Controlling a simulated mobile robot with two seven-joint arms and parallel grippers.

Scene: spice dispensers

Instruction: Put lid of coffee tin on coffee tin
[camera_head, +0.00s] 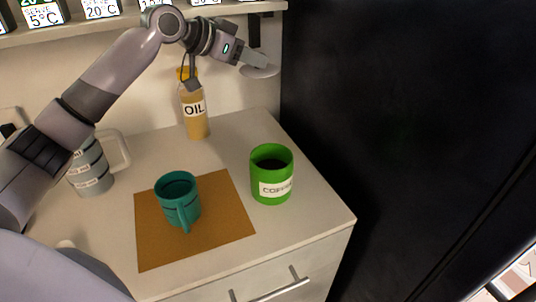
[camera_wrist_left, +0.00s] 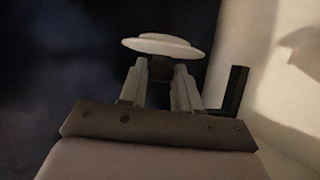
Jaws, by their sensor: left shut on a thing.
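The green coffee tin (camera_head: 271,174) stands upright and open on the counter at the right, with dark contents in it. The pale round lid (camera_head: 260,71) is held by my left gripper (camera_head: 243,58), high above the counter and behind the tin in the head view. In the left wrist view my left gripper (camera_wrist_left: 160,75) is shut on the knob under the lid (camera_wrist_left: 160,46), and the disc spreads beyond the fingertips. The lid is well apart from the tin. My right gripper is not in view.
A teal mug (camera_head: 178,200) stands on a brown mat (camera_head: 160,248) left of the tin. An oil bottle (camera_head: 194,108) stands at the back wall. A grey measuring jug (camera_head: 91,172) is at the left. A dark tall panel (camera_head: 400,110) borders the counter on the right.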

